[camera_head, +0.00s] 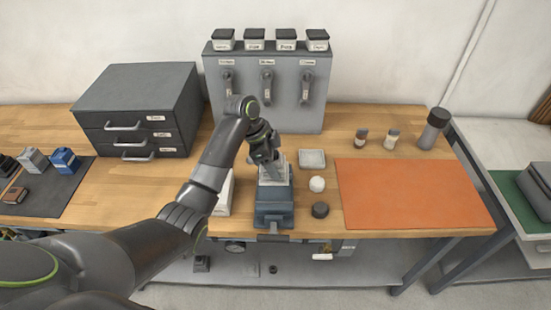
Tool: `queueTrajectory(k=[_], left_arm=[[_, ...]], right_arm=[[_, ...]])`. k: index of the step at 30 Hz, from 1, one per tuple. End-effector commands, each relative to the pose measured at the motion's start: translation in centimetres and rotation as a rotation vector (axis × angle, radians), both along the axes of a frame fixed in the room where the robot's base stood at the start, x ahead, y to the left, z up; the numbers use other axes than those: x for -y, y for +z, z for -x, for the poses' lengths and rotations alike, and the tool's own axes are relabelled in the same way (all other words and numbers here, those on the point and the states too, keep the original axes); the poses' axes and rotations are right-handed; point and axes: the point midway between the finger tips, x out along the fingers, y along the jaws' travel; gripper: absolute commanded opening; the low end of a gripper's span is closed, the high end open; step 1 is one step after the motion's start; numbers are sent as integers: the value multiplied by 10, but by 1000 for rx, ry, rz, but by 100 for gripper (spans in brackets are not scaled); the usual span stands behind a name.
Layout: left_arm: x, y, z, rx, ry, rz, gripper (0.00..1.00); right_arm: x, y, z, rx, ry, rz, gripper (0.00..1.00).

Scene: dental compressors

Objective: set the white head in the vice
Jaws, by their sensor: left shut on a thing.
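The white head (286,172) shows as a pale block under my left gripper (268,164), at the top of the vice. The vice (273,208) is blue-grey and stands near the front edge of the wooden bench, its handle toward me. My left gripper points down over the vice and is shut on the white head. The gripper covers much of the head, so I cannot tell whether it rests fully between the vice jaws. My right gripper is not in view.
A white ball (317,184), a dark round puck (320,210) and a small pale tray (312,159) lie right of the vice. An orange mat (410,195) is clear. Drawers (140,110) and a grey panel (290,95) stand behind. Blue and grey heads (65,160) sit far left.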

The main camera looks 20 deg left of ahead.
Motion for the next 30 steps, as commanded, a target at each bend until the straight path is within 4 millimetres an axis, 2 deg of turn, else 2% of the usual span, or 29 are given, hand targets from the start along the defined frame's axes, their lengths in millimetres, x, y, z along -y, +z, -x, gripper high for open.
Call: queueTrajectory(k=[13, 30], left_arm=[[0, -38, -1, 4, -1, 0, 16], [0, -41, -1, 3, -1, 0, 16]], right_arm=[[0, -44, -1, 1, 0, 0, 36], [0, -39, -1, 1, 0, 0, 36]])
